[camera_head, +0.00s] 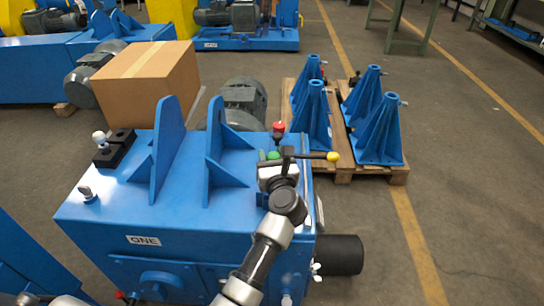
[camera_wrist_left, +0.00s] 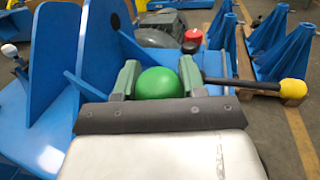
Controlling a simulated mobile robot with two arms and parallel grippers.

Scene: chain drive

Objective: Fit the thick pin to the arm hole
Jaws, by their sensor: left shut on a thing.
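My left gripper (camera_head: 274,157) is over the right part of the blue machine marked ONE. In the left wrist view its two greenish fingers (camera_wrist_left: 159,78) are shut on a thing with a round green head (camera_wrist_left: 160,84). The green head also shows in the head view (camera_head: 273,155); what lies below it is hidden, so I cannot tell if it is the thick pin. A black rod with a yellow knob (camera_head: 333,157) sticks out to the right beside the gripper. A red knob (camera_head: 279,126) stands just behind. I cannot make out the arm hole.
Two upright blue brackets (camera_head: 168,150) stand on the blue machine (camera_head: 110,212). A black block with a white-knobbed pin (camera_head: 99,139) and another small pin (camera_head: 87,194) are at its left. A cardboard box (camera_head: 150,75) and a pallet of blue stands (camera_head: 378,130) are behind.

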